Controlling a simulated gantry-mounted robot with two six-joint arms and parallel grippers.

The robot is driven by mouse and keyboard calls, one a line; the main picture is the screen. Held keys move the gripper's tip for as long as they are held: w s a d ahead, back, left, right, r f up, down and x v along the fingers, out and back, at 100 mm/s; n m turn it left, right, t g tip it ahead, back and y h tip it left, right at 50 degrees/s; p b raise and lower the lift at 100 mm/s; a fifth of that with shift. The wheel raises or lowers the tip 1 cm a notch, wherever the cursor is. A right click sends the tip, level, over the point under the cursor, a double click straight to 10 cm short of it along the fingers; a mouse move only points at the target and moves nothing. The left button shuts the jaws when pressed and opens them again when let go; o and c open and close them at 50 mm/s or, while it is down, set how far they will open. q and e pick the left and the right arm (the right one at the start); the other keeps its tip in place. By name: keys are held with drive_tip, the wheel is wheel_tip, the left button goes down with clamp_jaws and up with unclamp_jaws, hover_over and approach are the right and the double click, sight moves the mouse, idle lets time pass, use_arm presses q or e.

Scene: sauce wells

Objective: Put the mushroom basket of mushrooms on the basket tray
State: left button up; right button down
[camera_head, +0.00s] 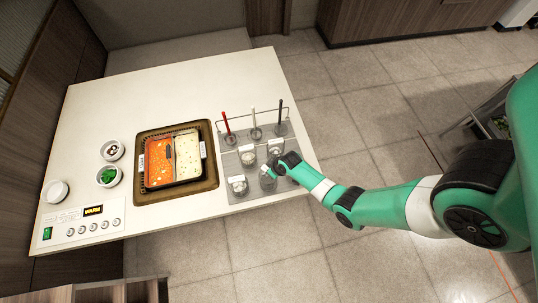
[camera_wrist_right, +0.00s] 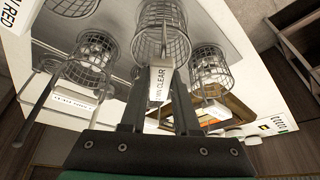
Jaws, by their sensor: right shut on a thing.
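My right gripper (camera_head: 268,170) is over the near right part of the grey basket tray (camera_head: 223,156). In the right wrist view the gripper (camera_wrist_right: 160,88) is shut on a wire basket (camera_wrist_right: 158,35), at its white tag, whose lettering ends in "CLEAR". In the head view this basket (camera_head: 267,182) is partly hidden by the gripper. Other wire baskets stand on the tray: one to the left (camera_head: 237,187), one behind (camera_head: 247,158) and one at the back right (camera_head: 275,148). I cannot tell which is the mushroom basket, or whether the held basket touches the tray. My left gripper is not in view.
A two-part pot (camera_head: 172,184) with red and pale soup sits in the counter (camera_head: 195,80). Two small bowls, one with mushroom-like pieces (camera_head: 112,151) and one with greens (camera_head: 109,177), stand left of it. A rack with red, white and black handles (camera_head: 281,109) borders the tray.

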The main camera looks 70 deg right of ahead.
drive_tip(key=shift+f+b, duration=0.3)
drive_tip(key=shift+f, duration=0.05)
drive_tip(key=c, duration=0.6)
unclamp_jaws()
drive_tip(key=shift+o, duration=0.4)
drive_tip(key=o, duration=0.5)
wheel_tip(320, 180, up, 11)
drive_tip(key=p, duration=1)
drive_tip(key=shift+p, duration=0.4)
